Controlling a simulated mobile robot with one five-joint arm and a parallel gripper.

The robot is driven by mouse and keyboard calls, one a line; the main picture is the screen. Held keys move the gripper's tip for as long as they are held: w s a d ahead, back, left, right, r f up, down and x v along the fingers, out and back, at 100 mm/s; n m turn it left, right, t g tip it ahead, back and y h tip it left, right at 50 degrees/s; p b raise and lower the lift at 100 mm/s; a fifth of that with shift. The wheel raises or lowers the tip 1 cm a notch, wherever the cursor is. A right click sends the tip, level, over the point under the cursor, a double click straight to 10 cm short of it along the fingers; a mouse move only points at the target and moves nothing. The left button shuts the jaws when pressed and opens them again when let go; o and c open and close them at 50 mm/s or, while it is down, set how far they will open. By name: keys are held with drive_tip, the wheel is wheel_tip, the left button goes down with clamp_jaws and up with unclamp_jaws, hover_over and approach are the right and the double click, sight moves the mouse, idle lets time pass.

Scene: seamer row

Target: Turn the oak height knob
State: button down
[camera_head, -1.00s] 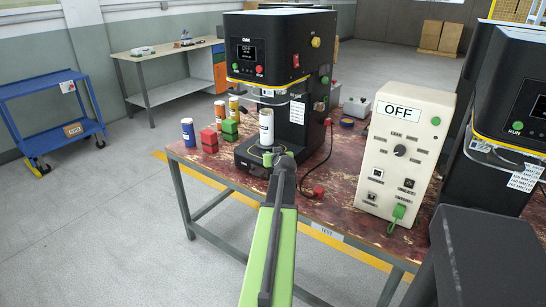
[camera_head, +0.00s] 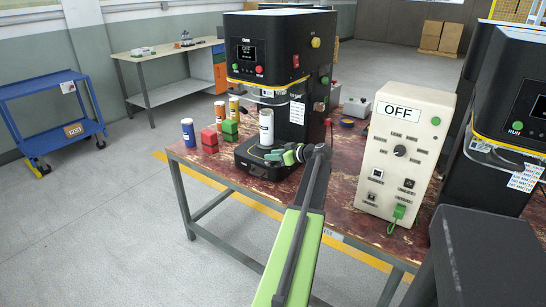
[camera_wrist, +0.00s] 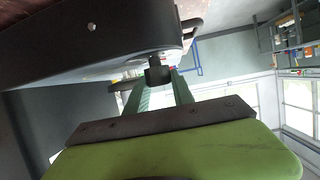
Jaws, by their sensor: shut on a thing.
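The oak seamer (camera_head: 283,35) is the black machine with a small display on the left of the bench. A white can (camera_head: 266,128) stands upright on its low black base (camera_head: 262,169). In the wrist view a dark round height knob (camera_wrist: 158,74) sticks out from the black base (camera_wrist: 95,38), between my two green fingers. My gripper (camera_head: 276,156) is at the base's front right side, pointing left. The wrist view shows my gripper (camera_wrist: 160,88) shut on the knob. In the head view the knob is hidden by the fingers.
A cream control box (camera_head: 405,150) with an OFF sign stands to the right. A second seamer (camera_head: 515,110) is at far right.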

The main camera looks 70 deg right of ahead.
drive_tip(key=shift+w+a+f+n+y, duration=0.1)
drive_tip(key=shift+w+f+n+y, duration=0.05)
drive_tip(key=shift+n+y, duration=0.2)
drive_tip(key=c, duration=1.1)
unclamp_jaws()
drive_tip(key=p+v, duration=0.4)
drive_tip(key=v, duration=0.8)
drive_tip(key=shift+p, duration=0.3)
